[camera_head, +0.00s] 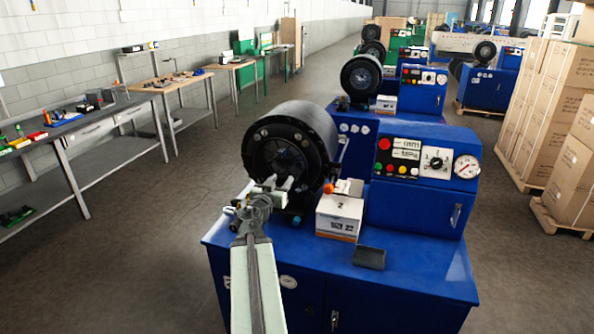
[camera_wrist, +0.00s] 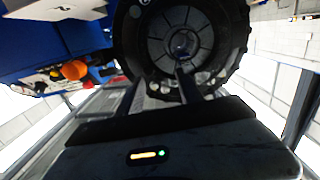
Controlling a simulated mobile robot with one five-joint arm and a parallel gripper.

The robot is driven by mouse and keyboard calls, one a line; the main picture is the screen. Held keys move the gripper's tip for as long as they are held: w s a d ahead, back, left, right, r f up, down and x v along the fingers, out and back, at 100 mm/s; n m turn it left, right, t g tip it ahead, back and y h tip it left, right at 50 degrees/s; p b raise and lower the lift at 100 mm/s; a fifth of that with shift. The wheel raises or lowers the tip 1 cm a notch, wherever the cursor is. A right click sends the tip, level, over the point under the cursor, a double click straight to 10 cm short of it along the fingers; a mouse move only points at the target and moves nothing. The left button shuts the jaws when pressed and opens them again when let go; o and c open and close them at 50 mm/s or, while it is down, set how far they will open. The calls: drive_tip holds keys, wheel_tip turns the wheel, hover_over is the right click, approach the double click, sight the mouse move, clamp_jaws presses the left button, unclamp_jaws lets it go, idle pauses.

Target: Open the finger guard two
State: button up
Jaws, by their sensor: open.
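The nearest blue crimper carries a black round crimping head (camera_head: 290,150), beside a white box marked 2 (camera_head: 339,217). The head's dark segmented face (camera_wrist: 178,30) fills the top middle of the wrist view, with a small round centre. I cannot tell for sure which part is the finger guard. My gripper (camera_head: 278,184) is in front of the lower part of this face. Its two fingers are apart with nothing seen between them, and they point at the face in the wrist view (camera_wrist: 160,80). Whether a fingertip touches the face is unclear.
An orange knob (camera_wrist: 75,70) lies left of my fingers in the wrist view. The blue control panel (camera_head: 425,160) with buttons and a gauge stands right of the head. A dark small tray (camera_head: 369,258) lies on the blue top. Floor to the left is clear.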

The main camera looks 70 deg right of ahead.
sight(299, 165)
drive_tip(key=shift+h, duration=0.3)
drive_tip(key=d, duration=0.3)
drive_tip(key=s+d, duration=0.1)
drive_tip(key=d, duration=0.2)
drive_tip(key=s+d+r, duration=0.1)
drive_tip(key=d, duration=0.2)
drive_tip(key=shift+s+d, duration=0.25)
drive_tip(key=shift+d, duration=0.1)
clamp_jaws()
drive_tip(key=shift+s+a, duration=0.1)
idle(0.7)
